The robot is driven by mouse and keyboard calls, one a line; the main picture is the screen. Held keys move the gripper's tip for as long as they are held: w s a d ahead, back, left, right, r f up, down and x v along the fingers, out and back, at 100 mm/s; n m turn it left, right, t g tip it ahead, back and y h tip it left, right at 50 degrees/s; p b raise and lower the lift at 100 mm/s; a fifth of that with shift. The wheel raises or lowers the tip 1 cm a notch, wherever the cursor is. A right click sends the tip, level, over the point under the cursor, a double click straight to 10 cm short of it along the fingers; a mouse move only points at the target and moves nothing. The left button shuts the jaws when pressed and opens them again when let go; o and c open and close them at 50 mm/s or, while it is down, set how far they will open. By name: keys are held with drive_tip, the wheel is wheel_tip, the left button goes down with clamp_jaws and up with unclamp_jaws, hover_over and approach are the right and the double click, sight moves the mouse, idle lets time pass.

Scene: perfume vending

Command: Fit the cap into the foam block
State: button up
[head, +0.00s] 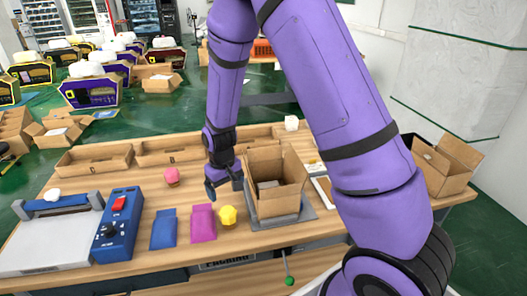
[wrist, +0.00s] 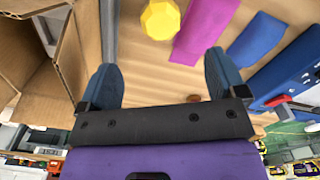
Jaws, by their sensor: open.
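A yellow faceted piece (head: 228,215), which looks like the cap, stands on the wooden table just left of an open cardboard box (head: 291,199). It also shows at the top of the wrist view (wrist: 160,19), ahead of the fingertips and apart from them. A grey block (head: 267,184), probably the foam block, shows partly inside the box; its recess cannot be made out. My gripper (head: 224,187) is above the table beside the box's left side. In the wrist view its two fingers (wrist: 160,80) are spread wide with nothing between them.
The box stands on a grey plate (head: 258,222). A pink faceted piece (head: 172,176), a magenta pouch (head: 203,223) and a blue pouch (head: 164,229) lie to the left. A blue control box (head: 118,225) is farther left. Shallow trays (head: 170,151) line the back edge.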

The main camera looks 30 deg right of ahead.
drive_tip(key=s+d+r+t, duration=0.15)
drive_tip(key=s+r, duration=0.25)
drive_tip(key=r, duration=0.7)
drive_tip(key=s+d+r+t, duration=0.1)
drive_tip(key=s+d+r, duration=0.15)
drive_tip(key=r, duration=0.85)
drive_tip(key=s+d+r+m+t, duration=0.1)
drive_tip(key=s+d+r, duration=0.1)
drive_tip(key=s+r, duration=0.4)
drive_tip(key=s+d+r+t, duration=0.1)
drive_tip(key=s+r, duration=0.5)
drive_tip(key=s, duration=0.7)
drive_tip(key=shift+d+m+t, duration=0.35)
drive_tip(key=shift+m, duration=0.05)
drive_tip(key=shift+o, duration=0.4)
drive_tip(key=shift+s, duration=0.35)
drive_tip(key=n+g, duration=0.5)
hover_over(228, 210)
wheel_tip(228, 210, down, 35)
drive_tip(key=shift+w+a+f, duration=0.1)
drive_tip(key=shift+w, duration=0.05)
wheel_tip(228, 210, down, 6)
drive_tip(key=shift+a+f, duration=0.1)
drive_tip(key=shift+f, duration=2.55)
